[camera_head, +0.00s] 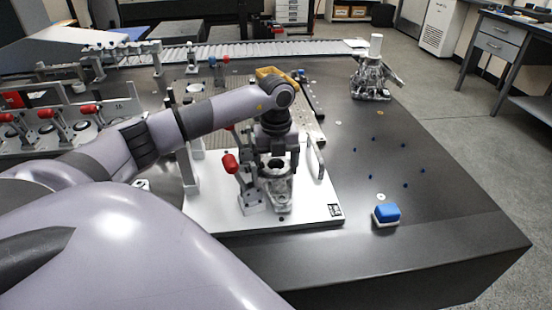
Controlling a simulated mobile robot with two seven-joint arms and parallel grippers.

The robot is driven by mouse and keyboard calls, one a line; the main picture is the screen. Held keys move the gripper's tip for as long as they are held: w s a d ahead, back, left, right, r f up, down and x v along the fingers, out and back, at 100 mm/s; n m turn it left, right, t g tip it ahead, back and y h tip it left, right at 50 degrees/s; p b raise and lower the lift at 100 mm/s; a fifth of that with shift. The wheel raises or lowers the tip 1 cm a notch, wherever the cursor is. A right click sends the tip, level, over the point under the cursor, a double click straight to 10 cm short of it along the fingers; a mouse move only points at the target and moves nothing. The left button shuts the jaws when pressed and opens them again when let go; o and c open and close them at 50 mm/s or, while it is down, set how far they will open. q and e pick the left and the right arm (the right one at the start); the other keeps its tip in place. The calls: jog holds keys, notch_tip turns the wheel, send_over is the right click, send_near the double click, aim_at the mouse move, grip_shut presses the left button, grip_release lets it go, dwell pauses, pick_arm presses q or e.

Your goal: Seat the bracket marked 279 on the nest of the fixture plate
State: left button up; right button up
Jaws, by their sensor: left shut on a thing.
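My left gripper (276,150) reaches in from the left and points down over the white fixture plate (310,212). It is shut on a grey metal bracket (278,188), which is low over the plate between the clamp and the curved handle. The gripper hides the bracket's top, and no number can be read on it. I cannot tell whether the bracket touches the nest, which is hidden beneath it. A toggle clamp with a red handle (230,164) stands just left of the bracket. My right gripper is not in view.
A blue block on a white base (386,214) sits right of the plate. A silvery casting (371,78) stands at the back right. Several red-handled clamps (48,114) are at the left. Small blue pins dot the otherwise clear right side of the dark table (440,205).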

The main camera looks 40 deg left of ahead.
pick_arm(q)
jog(key=o, duration=1.3)
jog(key=shift+o, duration=0.2)
jog(key=shift+f, duration=0.1)
notch_tip(320, 180, up, 7)
jog(key=shift+r+p, duration=0.2)
jog(key=shift+p, duration=0.15)
